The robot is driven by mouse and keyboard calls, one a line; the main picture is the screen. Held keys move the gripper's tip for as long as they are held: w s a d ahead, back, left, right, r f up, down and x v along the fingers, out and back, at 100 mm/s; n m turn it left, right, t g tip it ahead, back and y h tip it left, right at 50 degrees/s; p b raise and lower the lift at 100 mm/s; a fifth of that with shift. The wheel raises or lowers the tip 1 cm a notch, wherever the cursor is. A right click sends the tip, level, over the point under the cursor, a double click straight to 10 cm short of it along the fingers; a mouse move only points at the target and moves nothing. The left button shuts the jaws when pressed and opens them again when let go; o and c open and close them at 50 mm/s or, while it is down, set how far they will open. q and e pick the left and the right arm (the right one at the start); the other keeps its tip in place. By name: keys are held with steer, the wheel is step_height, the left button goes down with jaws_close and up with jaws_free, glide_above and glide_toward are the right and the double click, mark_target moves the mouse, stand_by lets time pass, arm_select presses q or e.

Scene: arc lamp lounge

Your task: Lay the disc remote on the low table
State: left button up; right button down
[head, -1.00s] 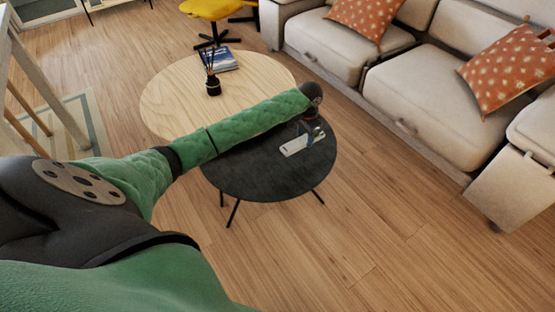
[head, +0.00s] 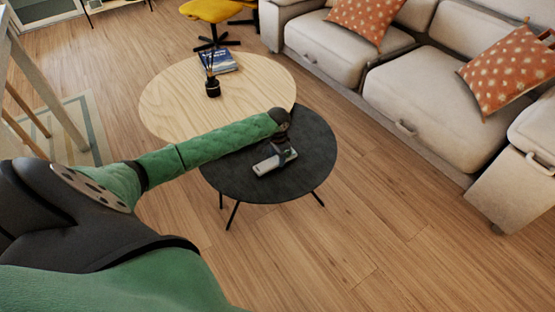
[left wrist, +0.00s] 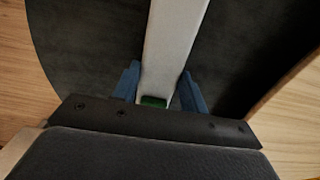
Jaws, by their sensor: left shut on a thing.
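The disc remote (head: 266,164) is a long pale grey-white bar over the dark round low table (head: 305,180). My left gripper (head: 284,152) is above the table, shut on the remote near one end. In the left wrist view the remote (left wrist: 175,45) stands between the two blue fingers of the gripper (left wrist: 160,88), with a green patch at its near end. The dark table top (left wrist: 90,45) shows behind it. I cannot tell whether the remote touches the table top. My right gripper is not in view.
A light wooden round table (head: 175,110) adjoins the dark one, holding a dark reed bottle (head: 212,88) and a blue book (head: 220,61). A beige sofa (head: 430,100) with orange cushions is at the right. The dark table's right side and front are clear.

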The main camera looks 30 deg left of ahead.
arm_select(q)
steer(key=shift+f, duration=0.6)
steer(key=o, duration=1.1)
steer(key=shift+f, duration=0.1)
steer(key=shift+c, duration=0.2)
step_height(320, 180, up, 12)
steer(key=p, duration=0.1)
